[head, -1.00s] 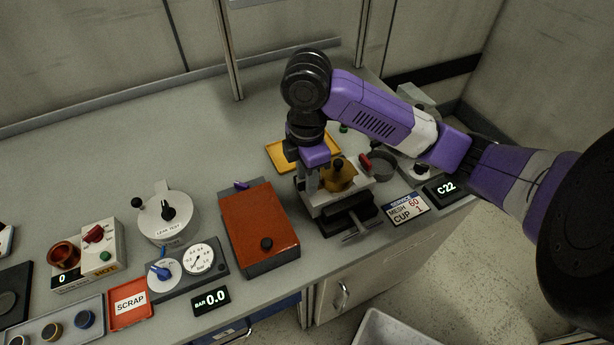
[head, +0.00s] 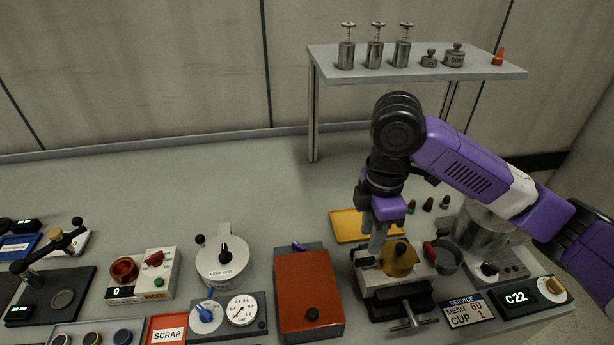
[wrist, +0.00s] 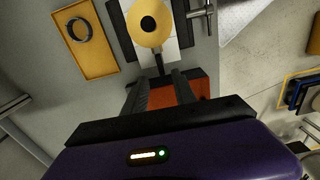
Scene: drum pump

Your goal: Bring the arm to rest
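My arm is bent over the right part of the bench with my gripper (head: 376,248) pointing down, just left of a brass-coloured round part with a black knob (head: 398,260). That part sits in a vise (head: 405,300). In the wrist view, my gripper (wrist: 160,82) shows two dark fingers apart, with no object clearly held between them. The brass part (wrist: 149,36) lies beyond the fingertips there, and a dark bar runs from it toward the gap. Whether a finger touches anything is unclear.
An orange-red box (head: 308,288) stands left of the vise. A yellow tray (head: 350,227) lies behind; it holds a ring in the wrist view. A shelf (head: 420,68) with weights stands behind the arm. A grey cylindrical device (head: 482,235) stands right. The bench's back left is clear.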

